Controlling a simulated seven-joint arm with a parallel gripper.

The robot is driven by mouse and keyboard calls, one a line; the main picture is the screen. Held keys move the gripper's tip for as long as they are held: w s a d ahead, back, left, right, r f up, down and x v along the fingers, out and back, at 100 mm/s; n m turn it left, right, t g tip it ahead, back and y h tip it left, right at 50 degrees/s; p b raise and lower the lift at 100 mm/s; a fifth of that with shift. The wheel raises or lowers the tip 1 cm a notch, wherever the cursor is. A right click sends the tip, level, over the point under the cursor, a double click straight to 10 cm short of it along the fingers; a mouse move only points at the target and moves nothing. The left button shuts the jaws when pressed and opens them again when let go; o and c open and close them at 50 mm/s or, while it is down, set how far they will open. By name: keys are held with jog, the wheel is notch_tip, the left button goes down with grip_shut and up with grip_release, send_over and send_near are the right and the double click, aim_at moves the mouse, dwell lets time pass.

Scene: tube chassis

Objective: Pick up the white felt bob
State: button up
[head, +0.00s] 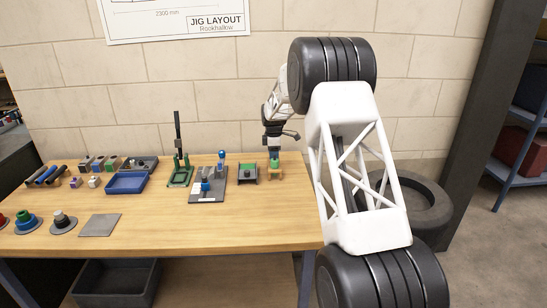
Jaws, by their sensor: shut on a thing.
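My gripper (273,151) points down at the right end of the bench, above a small orange-brown stand (275,174). It is shut on a small green piece (274,161) at the top of that stand. I cannot tell whether the piece is seated on the stand or lifted clear of it. No white felt bob can be made out with certainty. A small whitish block (94,182) sits at the left of the bench, too small to identify.
A wooden bench (160,240) holds a blue tray (127,183), a green stand with a black post (180,176), a grey fixture plate (208,187) and a dark block with green (248,173). Round-based knobs stand front left. A grey square plate (100,225) lies flat.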

jog(key=shift+r, duration=5.05)
jog(key=a+f, duration=0.1)
jog(key=a, duration=1)
jog(key=shift+s+a+f, duration=0.3)
jog(key=shift+s, duration=0.1)
jog(key=shift+f, duration=0.15)
jog(key=shift+f, duration=2.9)
jog(key=shift+f, duration=0.6)
jog(key=shift+r, duration=0.15)
notch_tip(320, 180, up, 7)
